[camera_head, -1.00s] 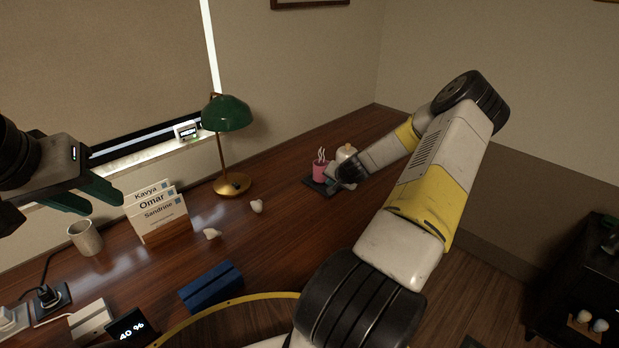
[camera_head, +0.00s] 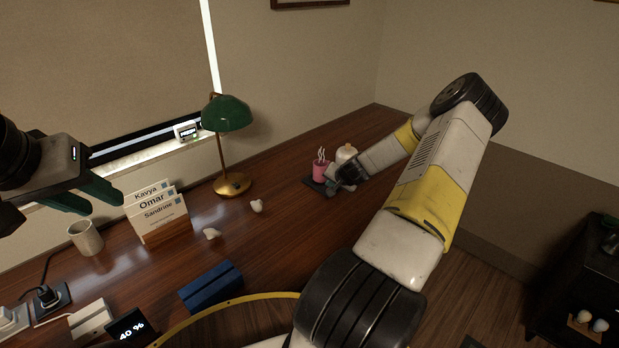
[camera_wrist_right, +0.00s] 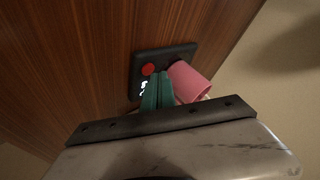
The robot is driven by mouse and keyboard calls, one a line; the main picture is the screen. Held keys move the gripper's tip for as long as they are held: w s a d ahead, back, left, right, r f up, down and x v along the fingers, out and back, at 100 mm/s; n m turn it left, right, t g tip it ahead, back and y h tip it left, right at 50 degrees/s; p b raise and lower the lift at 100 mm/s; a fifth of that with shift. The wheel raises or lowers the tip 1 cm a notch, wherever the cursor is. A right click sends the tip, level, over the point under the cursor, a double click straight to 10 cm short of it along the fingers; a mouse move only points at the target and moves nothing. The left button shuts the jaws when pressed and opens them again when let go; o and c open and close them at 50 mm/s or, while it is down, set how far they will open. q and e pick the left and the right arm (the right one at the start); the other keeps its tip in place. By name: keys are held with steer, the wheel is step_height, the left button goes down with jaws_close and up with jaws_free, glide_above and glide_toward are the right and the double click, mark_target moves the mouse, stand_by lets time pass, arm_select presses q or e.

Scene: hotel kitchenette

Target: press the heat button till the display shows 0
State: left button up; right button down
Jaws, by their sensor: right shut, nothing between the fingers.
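A dark plate (camera_wrist_right: 183,54) with a round red button (camera_wrist_right: 148,69) lies on the wooden desk in the right wrist view. A white lit digit (camera_wrist_right: 144,88) beside the button is partly hidden by my fingers, and I cannot read it. My right gripper (camera_wrist_right: 158,77) is shut and empty, its teal fingertips over the plate close beside the red button; contact cannot be told. The plate (camera_head: 312,184) also shows in the head view, with my right gripper (camera_head: 331,188) at its near right edge. My left gripper (camera_head: 104,204) is open and empty at the far left.
A pink mug (camera_head: 319,170) stands on the plate, right beside my right fingers in the wrist view (camera_wrist_right: 188,82). A pale round-topped object (camera_head: 346,153) stands behind. A green lamp (camera_head: 228,114), name cards (camera_head: 155,208) and a blue block (camera_head: 210,287) are to the left.

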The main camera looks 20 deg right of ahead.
steer(key=shift+f, duration=0.5)
stand_by(0.6)
steer(key=shift+r, duration=0.8)
steer(key=shift+r, duration=2.5)
